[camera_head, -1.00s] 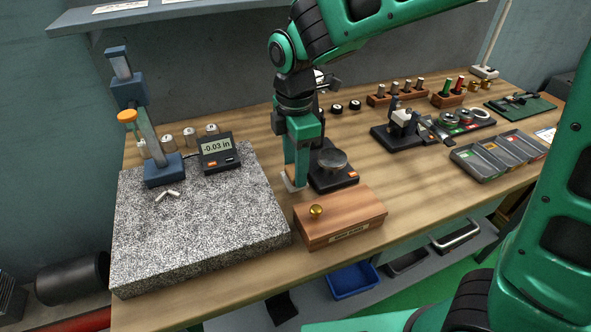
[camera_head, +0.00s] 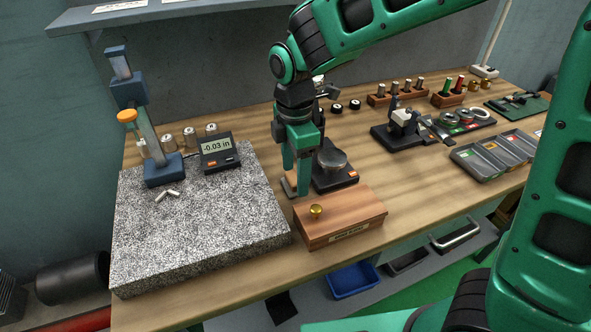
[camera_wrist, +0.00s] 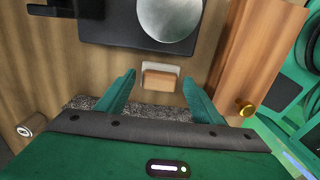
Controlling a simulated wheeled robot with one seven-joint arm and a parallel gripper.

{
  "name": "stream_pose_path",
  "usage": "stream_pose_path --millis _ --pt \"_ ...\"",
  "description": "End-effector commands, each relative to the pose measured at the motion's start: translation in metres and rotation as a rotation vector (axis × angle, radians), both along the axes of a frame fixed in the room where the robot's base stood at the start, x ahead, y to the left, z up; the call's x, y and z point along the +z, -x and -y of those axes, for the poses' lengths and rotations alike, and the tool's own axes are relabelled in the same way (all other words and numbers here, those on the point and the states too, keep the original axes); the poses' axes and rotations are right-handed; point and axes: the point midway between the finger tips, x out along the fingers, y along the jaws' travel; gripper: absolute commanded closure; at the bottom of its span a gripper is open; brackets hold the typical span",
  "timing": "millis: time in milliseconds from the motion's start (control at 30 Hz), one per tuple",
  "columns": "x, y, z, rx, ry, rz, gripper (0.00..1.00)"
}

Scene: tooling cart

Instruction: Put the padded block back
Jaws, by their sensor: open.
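The padded block (camera_wrist: 158,81) is a small wooden block with a pale pad along one edge. In the wrist view it lies on the wooden bench top, centred in the gap between the fingertips, with space on both sides. In the head view it shows only partly (camera_head: 289,187), beside the fingers and between the granite slab and the black scale. My gripper (camera_wrist: 160,76) is open and points down at the block. In the head view my gripper (camera_head: 296,183) hides part of the block. I cannot tell the exact height of the fingertips.
The black scale (camera_head: 350,177) with a round pan stands close to the right. A wooden box with a brass knob (camera_head: 341,218) is in front. The granite slab (camera_head: 200,225) lies left, bearing a gauge stand (camera_head: 165,171) and a display (camera_head: 219,154).

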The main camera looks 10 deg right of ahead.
Motion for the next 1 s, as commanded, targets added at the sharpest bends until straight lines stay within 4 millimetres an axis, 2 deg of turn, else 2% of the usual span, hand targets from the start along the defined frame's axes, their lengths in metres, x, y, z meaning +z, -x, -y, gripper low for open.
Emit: stream_pose_path --millis 167,400,600,800,1000 --pt "0.021 -0.001 -0.001 0.000 -0.003 0.004 0.39" --pt "0.069 -0.001 0.000 -0.001 -0.003 0.004 0.39" --pt "0.102 -0.001 -0.001 -0.001 -0.002 0.004 0.39" --pt "0.118 -0.001 0.000 -0.001 0.000 0.001 0.39" --pt "0.121 0.000 0.000 -0.001 0.000 0.000 0.39"
